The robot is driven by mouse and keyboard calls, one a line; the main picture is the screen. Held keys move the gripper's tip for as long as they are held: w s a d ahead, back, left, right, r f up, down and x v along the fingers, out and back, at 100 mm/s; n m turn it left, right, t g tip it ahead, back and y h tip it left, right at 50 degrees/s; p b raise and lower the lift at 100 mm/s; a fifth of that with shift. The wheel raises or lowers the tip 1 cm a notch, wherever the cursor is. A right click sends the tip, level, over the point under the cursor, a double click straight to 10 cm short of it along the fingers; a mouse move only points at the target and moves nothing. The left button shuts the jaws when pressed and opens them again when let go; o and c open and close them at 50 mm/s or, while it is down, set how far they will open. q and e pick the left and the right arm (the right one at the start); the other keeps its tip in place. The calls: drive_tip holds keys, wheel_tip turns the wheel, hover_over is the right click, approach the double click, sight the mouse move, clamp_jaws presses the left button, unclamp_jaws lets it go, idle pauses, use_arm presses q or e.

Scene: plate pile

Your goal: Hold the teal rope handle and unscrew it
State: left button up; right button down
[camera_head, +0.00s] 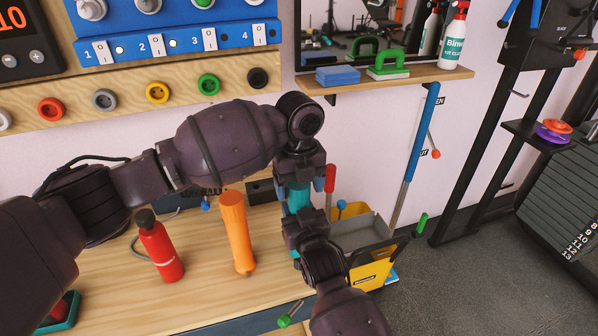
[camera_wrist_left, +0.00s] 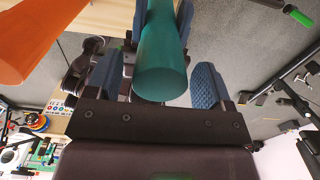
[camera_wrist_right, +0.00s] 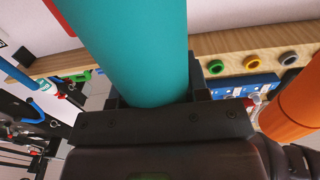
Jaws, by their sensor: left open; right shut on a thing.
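The teal rope handle (camera_head: 298,194) stands roughly upright between my two grippers in the head view. My left gripper (camera_head: 299,182) is above, with its blue-padded fingers open on either side of the handle; the handle also shows between them in the left wrist view (camera_wrist_left: 161,72). I cannot tell whether a finger touches it. My right gripper (camera_head: 297,213) is below, shut on the lower part of the handle, which fills the middle of the right wrist view (camera_wrist_right: 140,50). The grippers hide much of the handle, and any rope is hidden.
A grey and yellow bucket (camera_head: 370,272) is at the right.

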use_arm(q)
drive_tip(key=shift+f, duration=0.95)
drive_tip(key=c, duration=0.9)
drive_tip(key=shift+n, duration=1.7)
drive_tip(key=o, duration=1)
drive_tip(key=shift+r, duration=0.15)
